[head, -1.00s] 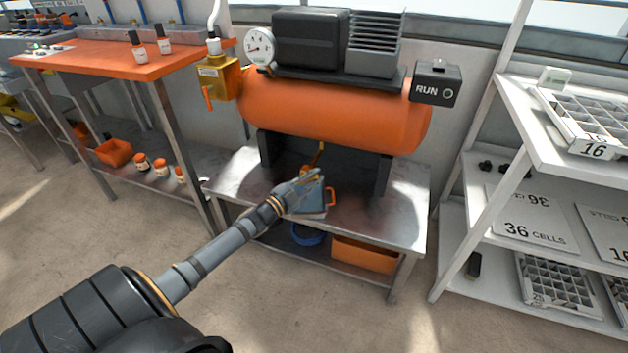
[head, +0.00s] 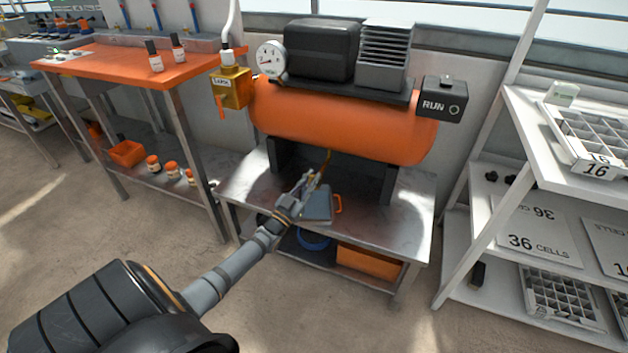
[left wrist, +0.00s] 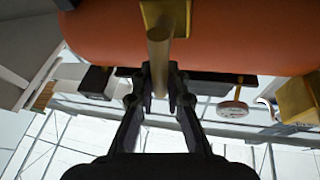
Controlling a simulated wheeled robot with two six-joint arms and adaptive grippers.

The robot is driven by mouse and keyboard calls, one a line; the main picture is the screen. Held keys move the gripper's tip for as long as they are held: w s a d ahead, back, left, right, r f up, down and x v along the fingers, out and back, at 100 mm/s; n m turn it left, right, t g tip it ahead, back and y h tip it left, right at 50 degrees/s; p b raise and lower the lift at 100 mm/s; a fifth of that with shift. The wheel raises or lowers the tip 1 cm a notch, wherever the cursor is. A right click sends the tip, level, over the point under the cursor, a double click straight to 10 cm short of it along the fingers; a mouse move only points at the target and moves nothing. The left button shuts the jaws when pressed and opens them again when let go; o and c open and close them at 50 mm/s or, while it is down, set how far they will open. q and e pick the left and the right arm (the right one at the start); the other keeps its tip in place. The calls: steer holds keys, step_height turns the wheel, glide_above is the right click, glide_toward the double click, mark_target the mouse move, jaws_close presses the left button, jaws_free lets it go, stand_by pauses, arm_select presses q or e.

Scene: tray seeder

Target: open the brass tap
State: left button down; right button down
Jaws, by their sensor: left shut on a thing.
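The brass tap (head: 327,159) hangs under the middle of the orange tank. In the left wrist view its long brass handle (left wrist: 158,52) points between my fingers, below a square brass block on the tank. My left gripper (head: 309,181) is under the tank, shut on the tap's handle; its fingers also show in the left wrist view (left wrist: 160,80). The fingers partly hide the handle in the head view, and I cannot tell exactly how far it is turned. My right gripper is in neither view.
A grey-blue container with an orange handle (head: 318,207) stands on the metal bench (head: 405,225) just behind my gripper. The tank's dark legs (head: 388,184) flank the space. A yellow box with an orange lever (head: 234,88) is left of the tank. White shelves (head: 470,235) stand right.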

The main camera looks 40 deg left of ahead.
arm_select(q)
steer(key=shift+s+a+n+y, duration=0.1)
steer(key=shift+a+n+y, duration=0.15)
steer(key=shift+n+y, duration=0.6)
steer(key=shift+n, duration=0.45)
steer(key=c, duration=1.3)
jaws_free()
steer(key=shift+a, duration=0.1)
steer(key=shift+c, duration=0.2)
steer(key=v, duration=1.2)
steer(key=shift+f, duration=0.15)
